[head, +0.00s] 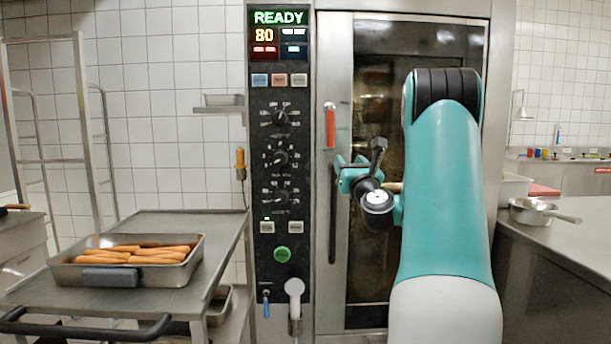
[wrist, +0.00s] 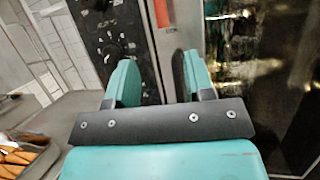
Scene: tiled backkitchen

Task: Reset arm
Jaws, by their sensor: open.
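My arm rises at the right of the head view, teal and white, in front of the oven's glass door (head: 370,240). My gripper (head: 340,175) is at the door's left side, near the long vertical handle (head: 332,215). In the wrist view my gripper (wrist: 160,80) shows two teal fingers spread apart with nothing between them. Behind the fingers are the oven's control panel (wrist: 110,40) and the door edge. Whether a finger touches the handle cannot be told.
A metal tray of sausages (head: 120,275) stands on a steel cart (head: 190,226) at the left. A steel counter (head: 570,240) with a pan (head: 535,211) is at the right. The oven panel (head: 278,130) reads READY and 80. The door looks closed.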

